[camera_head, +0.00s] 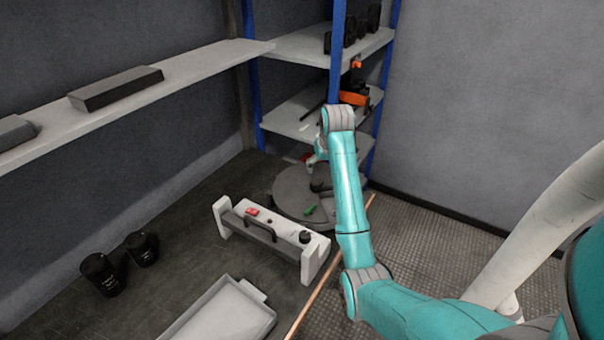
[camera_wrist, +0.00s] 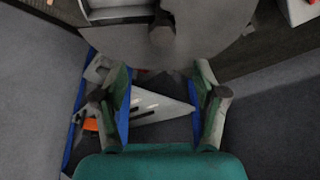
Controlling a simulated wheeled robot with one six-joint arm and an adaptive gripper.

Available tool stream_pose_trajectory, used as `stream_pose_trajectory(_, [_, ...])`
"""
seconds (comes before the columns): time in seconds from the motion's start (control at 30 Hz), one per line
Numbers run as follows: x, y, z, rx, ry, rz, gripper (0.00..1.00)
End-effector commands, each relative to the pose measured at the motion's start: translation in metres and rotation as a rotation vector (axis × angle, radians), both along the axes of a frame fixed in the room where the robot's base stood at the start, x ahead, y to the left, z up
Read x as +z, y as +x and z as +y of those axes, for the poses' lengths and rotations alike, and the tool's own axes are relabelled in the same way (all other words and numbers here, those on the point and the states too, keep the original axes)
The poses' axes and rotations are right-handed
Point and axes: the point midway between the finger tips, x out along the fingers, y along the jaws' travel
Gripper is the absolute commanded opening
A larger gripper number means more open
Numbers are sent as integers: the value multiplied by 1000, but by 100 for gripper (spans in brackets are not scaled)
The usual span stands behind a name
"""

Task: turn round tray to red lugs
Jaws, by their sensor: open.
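The grey round tray (camera_head: 290,190) sits low at the back, below the blue-post shelves. A small green part (camera_head: 311,210) lies on its near side. A dark post (camera_head: 320,184) stands near its middle, partly beside my arm; in the wrist view the post (camera_wrist: 162,38) rises from the tray (camera_wrist: 215,28). My arm hides the tray's right side in the head view. I cannot make out red lugs clearly; a small reddish spot shows behind the tray.
A white tester with a handle (camera_head: 270,240) stands in front of the tray. Two black cylinders (camera_head: 103,273) and a pale bin (camera_head: 228,318) are nearer. Shelves (camera_head: 300,118) with an orange part (camera_head: 355,98) stand behind. Free floor (camera_head: 420,250) lies right.

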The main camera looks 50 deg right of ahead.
Motion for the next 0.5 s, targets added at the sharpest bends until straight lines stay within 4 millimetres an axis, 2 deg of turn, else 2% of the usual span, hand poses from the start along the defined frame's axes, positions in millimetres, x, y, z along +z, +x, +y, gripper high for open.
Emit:
stream_pose_trajectory(0.23, [-12,3,-4,-1,3,3,71])
stream_pose_trajectory(0.5, [-56,17,-15,-1,3,3,71])
